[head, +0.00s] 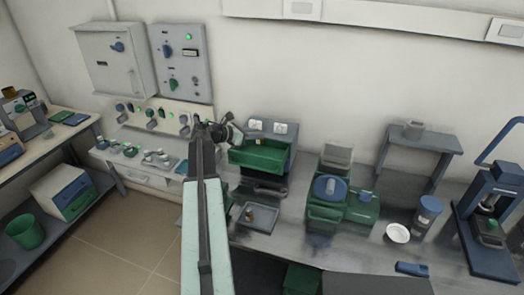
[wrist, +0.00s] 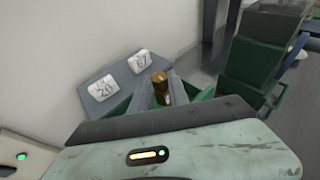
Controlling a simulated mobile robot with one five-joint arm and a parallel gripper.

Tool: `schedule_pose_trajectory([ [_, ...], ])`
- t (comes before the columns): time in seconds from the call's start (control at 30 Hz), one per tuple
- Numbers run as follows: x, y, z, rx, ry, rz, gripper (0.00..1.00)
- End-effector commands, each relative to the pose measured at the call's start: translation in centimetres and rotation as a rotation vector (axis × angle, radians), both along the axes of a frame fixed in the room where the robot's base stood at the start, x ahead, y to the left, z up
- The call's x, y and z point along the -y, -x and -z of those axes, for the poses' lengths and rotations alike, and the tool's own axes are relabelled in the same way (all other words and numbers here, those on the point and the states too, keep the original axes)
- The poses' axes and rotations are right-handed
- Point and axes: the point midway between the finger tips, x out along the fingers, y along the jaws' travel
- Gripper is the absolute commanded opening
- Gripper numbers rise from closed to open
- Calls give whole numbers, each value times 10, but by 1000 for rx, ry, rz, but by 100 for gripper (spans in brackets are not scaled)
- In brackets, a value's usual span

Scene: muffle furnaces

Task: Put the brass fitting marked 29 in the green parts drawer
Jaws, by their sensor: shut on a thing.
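My gripper (wrist: 161,88) is shut on a small brass fitting (wrist: 160,78), which stands between its two grey fingers. In the head view the gripper (head: 255,137) is over the back part of the green parts drawer (head: 262,159), which sits in a blue-grey housing. Green drawer surface (wrist: 119,105) shows behind the fingers in the wrist view. No number is readable on the held fitting. Another brass-coloured piece (head: 249,214) stands on a grey tray (head: 262,224) in front of the drawer; its marking is too small to read.
A white dish (head: 398,233), a blue-lidded jar (head: 428,210) and a blue press (head: 490,225) are farther right.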

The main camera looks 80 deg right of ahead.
Motion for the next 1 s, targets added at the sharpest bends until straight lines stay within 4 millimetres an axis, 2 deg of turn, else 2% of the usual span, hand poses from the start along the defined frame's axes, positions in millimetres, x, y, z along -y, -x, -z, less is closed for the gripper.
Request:
schedule_pose_trajectory([
  [0.03, 20, -2, -6, -2, 1, -19, 0],
  [0.1, 33, -2, -7, -3, 2, -41, 0],
  [0.17, 38, -2, -8, -4, 2, -49, 0],
  [0.27, 39, -2, -6, -5, 3, -55, 0],
  [0.37, 38, -2, 4, -5, 3, -54, 0],
  [0.63, 37, -3, 58, -5, 3, -54, 0],
  [0.83, 37, -3, 59, -5, 3, -54, 0],
  [1.0, 37, -4, 87, -5, 3, -55, 0],
])
